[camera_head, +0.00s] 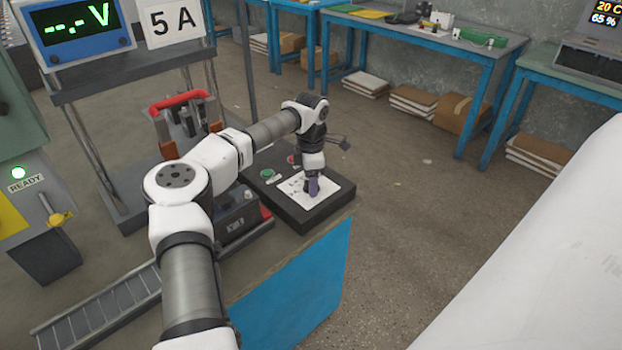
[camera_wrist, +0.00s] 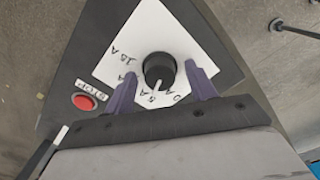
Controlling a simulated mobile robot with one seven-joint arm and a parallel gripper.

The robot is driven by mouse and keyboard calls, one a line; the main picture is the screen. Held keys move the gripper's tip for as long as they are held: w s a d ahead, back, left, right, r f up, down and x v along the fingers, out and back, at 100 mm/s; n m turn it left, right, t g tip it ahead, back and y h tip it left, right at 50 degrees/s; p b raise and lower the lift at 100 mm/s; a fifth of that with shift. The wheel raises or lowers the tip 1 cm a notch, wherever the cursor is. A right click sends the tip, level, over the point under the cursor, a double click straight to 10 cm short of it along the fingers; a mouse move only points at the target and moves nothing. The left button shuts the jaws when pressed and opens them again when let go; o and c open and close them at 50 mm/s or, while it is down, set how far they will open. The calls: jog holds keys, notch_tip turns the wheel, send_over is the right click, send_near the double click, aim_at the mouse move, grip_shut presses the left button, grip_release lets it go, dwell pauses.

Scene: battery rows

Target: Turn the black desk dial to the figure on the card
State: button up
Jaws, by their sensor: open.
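The black desk dial (camera_wrist: 160,69) sits on a white scale plate (camera_wrist: 150,30) on a dark desk box (camera_head: 297,217). Its white pointer line points towards the 5 A mark, near the 0 A mark. Marks for 15 A and a partly covered figure also show. My gripper (camera_head: 312,188) is over the plate, pointing down. In the wrist view its two purple fingers are apart, one on each side of the dial, with gaps visible. In the head view the gripper hides the dial. The card (camera_head: 173,20) reads 5 A.
A red STOP button (camera_wrist: 84,102) and a green button (camera_head: 267,174) are on the same box. A display (camera_head: 78,28) reads dashes and V. A red-handled device (camera_head: 180,100) stands behind my arm. Blue tables (camera_head: 487,55) stand at the back, with open floor before them.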

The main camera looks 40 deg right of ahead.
notch_tip(320, 180, up, 14)
jog(key=b, duration=0.1)
jog(key=shift+b, duration=0.35)
jog(key=shift+f, duration=0.1)
